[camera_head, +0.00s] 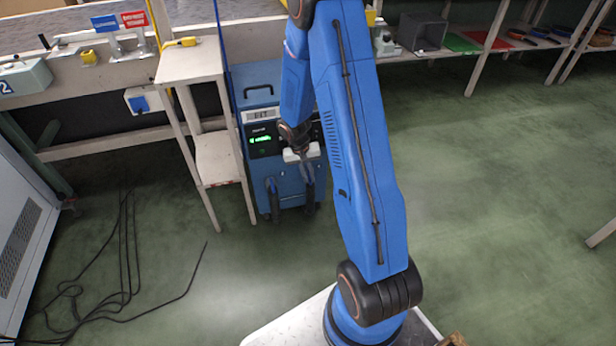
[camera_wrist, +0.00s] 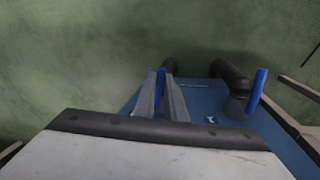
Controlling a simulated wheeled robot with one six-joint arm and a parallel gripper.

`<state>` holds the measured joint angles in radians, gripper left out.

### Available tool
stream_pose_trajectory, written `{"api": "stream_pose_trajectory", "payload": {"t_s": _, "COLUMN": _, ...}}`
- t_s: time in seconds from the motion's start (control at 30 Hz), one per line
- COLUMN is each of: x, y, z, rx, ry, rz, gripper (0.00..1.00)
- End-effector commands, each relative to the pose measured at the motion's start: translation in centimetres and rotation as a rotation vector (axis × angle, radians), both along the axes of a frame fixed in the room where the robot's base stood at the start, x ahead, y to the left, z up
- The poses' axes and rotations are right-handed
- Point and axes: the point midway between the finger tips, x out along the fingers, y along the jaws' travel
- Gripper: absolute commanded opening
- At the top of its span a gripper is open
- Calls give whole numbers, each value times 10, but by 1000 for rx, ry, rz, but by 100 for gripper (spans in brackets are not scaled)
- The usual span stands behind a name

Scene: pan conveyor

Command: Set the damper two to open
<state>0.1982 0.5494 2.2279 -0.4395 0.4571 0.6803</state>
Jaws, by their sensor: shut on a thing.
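The blue extraction unit (camera_head: 258,100) stands on the floor under the bench, with two black hoses (camera_head: 273,197) at its front. The other blue lever (camera_wrist: 258,90) stands apart to the right, beside a black hose (camera_wrist: 233,84). Damper numbers are not readable. In the head view my gripper (camera_head: 307,176) is at the unit's front right, and the levers are hidden or too small to tell.
A light wooden stand (camera_head: 218,158) is close to the unit's left. Black cables (camera_head: 125,290) lie on the floor at the lower left. A bench (camera_head: 110,143) runs along the back left. The green floor (camera_head: 500,190) to the right is clear.

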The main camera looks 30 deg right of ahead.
Motion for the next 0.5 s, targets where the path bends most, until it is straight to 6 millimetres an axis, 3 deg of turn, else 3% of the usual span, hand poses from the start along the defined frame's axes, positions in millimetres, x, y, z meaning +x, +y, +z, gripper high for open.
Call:
{"api": "stream_pose_trajectory", "payload": {"t_s": 0.23, "x": -5, "y": -10, "z": 0, "rx": 0, "ry": 0, "rz": 185, "gripper": 0}}
{"api": "stream_pose_trajectory", "payload": {"t_s": 0.5, "x": -5, "y": -11, "z": 0, "rx": 0, "ry": -1, "rz": 216, "gripper": 0}}
